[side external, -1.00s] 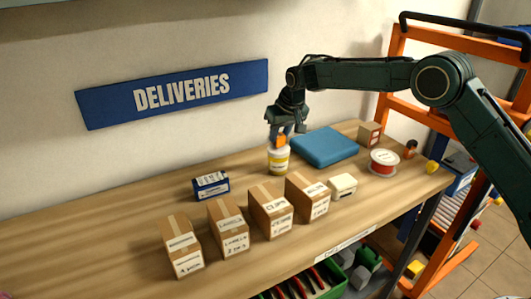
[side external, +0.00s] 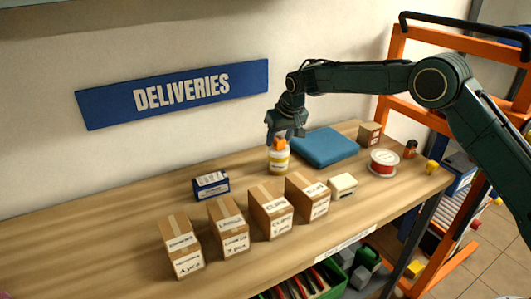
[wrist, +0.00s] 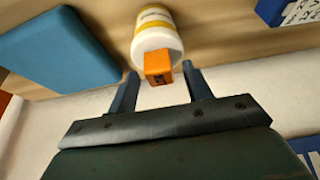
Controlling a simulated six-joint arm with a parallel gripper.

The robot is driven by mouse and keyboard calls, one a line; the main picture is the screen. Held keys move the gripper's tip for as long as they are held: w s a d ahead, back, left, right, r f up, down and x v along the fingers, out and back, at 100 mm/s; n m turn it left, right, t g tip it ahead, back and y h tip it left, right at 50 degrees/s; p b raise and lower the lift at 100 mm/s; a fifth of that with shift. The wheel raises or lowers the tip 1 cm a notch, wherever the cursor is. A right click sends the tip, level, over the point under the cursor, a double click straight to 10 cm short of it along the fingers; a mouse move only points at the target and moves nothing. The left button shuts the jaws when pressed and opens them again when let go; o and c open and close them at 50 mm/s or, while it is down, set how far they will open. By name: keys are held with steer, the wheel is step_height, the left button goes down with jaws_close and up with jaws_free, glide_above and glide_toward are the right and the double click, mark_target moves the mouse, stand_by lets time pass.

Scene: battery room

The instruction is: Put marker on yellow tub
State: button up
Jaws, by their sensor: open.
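The yellow tub (side external: 278,163) is a white container with a yellow band, upright on the wooden bench. It also shows in the wrist view (wrist: 156,38). The marker, an orange block (side external: 280,142), sits on its white lid. In the wrist view the orange block (wrist: 160,68) has a dark mark on its near face. My gripper (side external: 284,136) is just above the tub. In the wrist view my gripper (wrist: 160,70) is open, with one finger to each side of the orange block and visible gaps between.
A blue pad (side external: 325,147) lies close right of the tub. A blue labelled box (side external: 211,186) is to its left, and several cardboard boxes (side external: 270,212) stand in front. A white box (side external: 342,186) and a red-and-white spool (side external: 383,163) are to the right.

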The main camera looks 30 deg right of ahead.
steer(key=shift+r, duration=0.2)
steer(key=v, duration=1.2)
stand_by(0.4)
steer(key=s+d+r, duration=0.3)
steer(key=s+r, duration=0.3)
steer(key=s, duration=0.6)
steer(key=s+d+r, duration=0.4)
steer(key=s+r, duration=0.1)
steer(key=s, duration=0.6)
steer(key=s+d+f, duration=0.1)
steer(key=s+f, duration=0.2)
steer(key=s, duration=0.8)
steer(key=s+d+f+t, duration=0.1)
steer(key=s+f, duration=0.3)
steer(key=s, duration=0.7)
